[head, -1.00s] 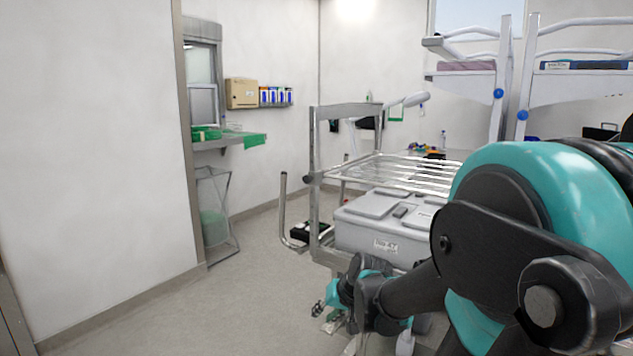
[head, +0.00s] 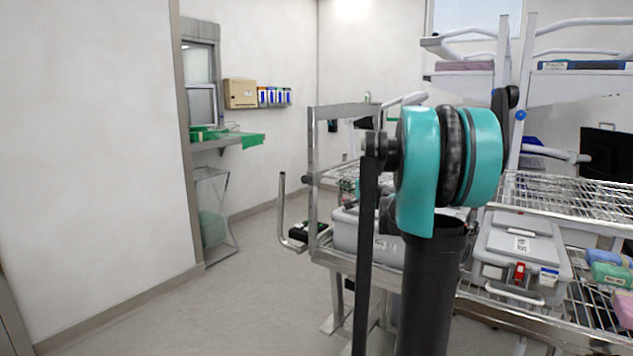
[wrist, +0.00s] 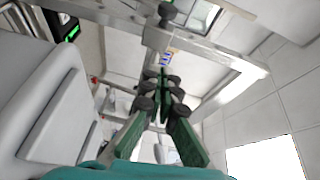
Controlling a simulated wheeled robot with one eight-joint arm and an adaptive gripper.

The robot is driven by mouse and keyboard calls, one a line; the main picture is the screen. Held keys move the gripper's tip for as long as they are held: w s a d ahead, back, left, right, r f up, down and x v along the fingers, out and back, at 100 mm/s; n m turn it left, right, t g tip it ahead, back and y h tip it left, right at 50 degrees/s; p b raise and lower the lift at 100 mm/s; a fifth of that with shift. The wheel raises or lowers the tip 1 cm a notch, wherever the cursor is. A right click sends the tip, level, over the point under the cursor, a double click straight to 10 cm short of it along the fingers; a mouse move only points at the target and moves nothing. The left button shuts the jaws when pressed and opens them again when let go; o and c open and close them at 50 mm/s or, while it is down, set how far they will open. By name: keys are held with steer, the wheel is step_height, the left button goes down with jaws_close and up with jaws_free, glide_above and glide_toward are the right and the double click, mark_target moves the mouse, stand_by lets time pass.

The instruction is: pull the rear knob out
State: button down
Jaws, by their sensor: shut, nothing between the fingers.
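In the head view a small dark knob (head: 311,180) sits on the left post of the metal rack. In the wrist view a dark round knob (wrist: 167,11) stands on a block on a metal bar, just beyond my fingertips. I cannot tell whether this is the same knob or the rear one. My gripper (wrist: 163,73) has green fingers with dark round joints. Its tips are together and empty, pointing toward the block and apart from the knob. In the head view the gripper is hidden or out of sight behind my arm.
A metal rack frame (head: 345,112) holds grey lidded bins (head: 522,245) on wire shelves. A bent metal handle (head: 283,205) sticks out at its left. The floor (head: 240,300) to the left is clear. In the wrist view a grey bin (wrist: 50,100) lies close on the left.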

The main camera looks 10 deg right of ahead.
mark_target(311, 177)
steer(key=shift+w, duration=0.1)
steer(key=x, duration=0.9)
steer(key=shift+w+a+f, duration=0.1)
steer(key=shift+w+a, duration=0.15)
steer(key=shift+s+a, duration=0.1)
steer(key=shift+a, duration=1.1)
steer(key=shift+a+f, duration=0.15)
steer(key=shift+a, duration=0.65)
